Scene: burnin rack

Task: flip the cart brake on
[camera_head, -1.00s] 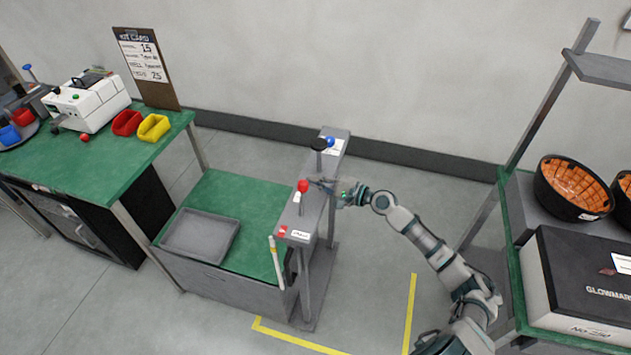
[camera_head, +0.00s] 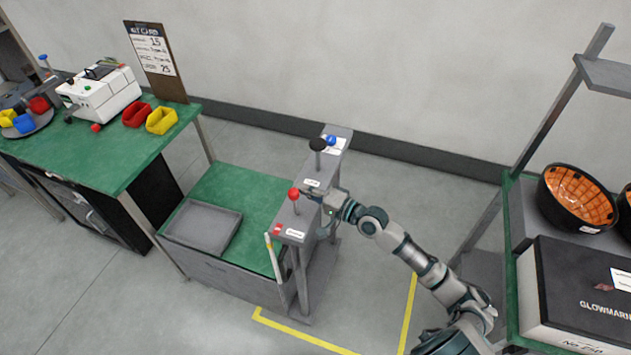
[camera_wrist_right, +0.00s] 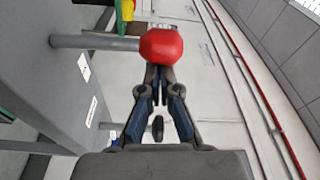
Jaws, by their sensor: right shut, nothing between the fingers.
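The cart (camera_head: 222,268) has a grey top panel (camera_head: 319,188) with levers on it. A lever with a red knob (camera_head: 294,194) stands near the front end, its stem leaning a little left. A black knob (camera_head: 318,145) and a blue knob (camera_head: 331,141) stand farther back. My right gripper (camera_head: 309,192) is shut and empty, just right of the red knob at about its height. In the right wrist view, the red knob (camera_wrist_right: 160,46) is just beyond my shut fingertips (camera_wrist_right: 158,72); I cannot tell whether they touch. My left gripper is not in view.
A grey tray (camera_head: 203,228) lies on the cart's green deck. A green workbench (camera_head: 110,160) with bins and a white machine (camera_head: 98,94) is left. A rack with a black box (camera_head: 585,290) and an orange-lined bowl (camera_head: 578,197) is right. Yellow tape (camera_head: 305,343) marks the floor.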

